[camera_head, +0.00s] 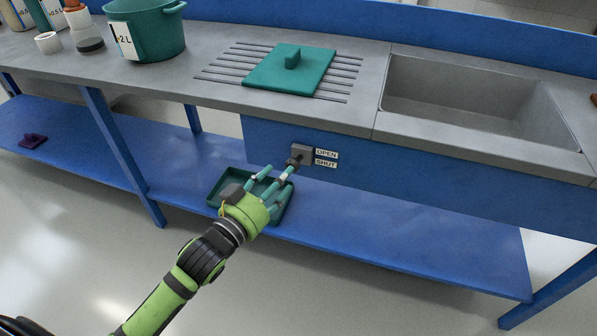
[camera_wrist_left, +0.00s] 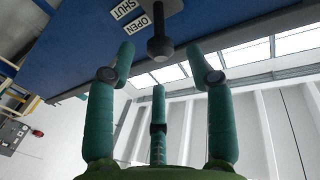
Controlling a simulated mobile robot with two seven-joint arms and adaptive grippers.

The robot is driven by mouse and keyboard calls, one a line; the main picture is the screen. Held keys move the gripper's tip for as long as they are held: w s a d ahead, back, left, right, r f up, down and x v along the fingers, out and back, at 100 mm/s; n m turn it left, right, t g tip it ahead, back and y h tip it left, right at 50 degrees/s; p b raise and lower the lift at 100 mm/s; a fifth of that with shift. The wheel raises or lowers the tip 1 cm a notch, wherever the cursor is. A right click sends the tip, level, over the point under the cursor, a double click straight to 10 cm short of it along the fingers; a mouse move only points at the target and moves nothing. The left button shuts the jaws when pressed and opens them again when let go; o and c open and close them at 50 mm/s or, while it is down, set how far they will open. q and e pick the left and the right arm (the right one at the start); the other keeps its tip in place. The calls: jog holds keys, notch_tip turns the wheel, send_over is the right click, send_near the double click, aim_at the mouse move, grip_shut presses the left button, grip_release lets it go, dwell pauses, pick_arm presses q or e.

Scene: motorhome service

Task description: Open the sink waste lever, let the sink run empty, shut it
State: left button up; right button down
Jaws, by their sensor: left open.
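The sink waste lever, a dark rod with a rounded knob (camera_head: 295,161), sticks out of a grey block on the blue front panel. Labels reading OPEN (camera_head: 327,153) and SHUT (camera_head: 326,163) sit beside it. I cannot tell which label it points at. My left gripper (camera_head: 279,172) is open, its teal fingers reaching up to the lever. In the left wrist view the knob (camera_wrist_left: 160,47) shows beyond and between the fingertips (camera_wrist_left: 160,68); I see no grip on it. The grey sink (camera_head: 470,95) is at the right; I cannot tell whether it holds water. My right gripper is not in view.
A teal tray (camera_head: 284,217) lies on the blue lower shelf (camera_head: 400,240) under the lever. A teal lid (camera_head: 291,70) lies on the ribbed drainer. A teal pot (camera_head: 160,40) stands on the counter at left. A blue table leg (camera_head: 122,155) stands left of my arm.

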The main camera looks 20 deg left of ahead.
aim_at(295, 163)
pick_arm(q)
jog(key=x, duration=0.5)
jog(key=shift+w+d+b, duration=0.15)
jog(key=shift+w+b, duration=0.15)
grip_shut()
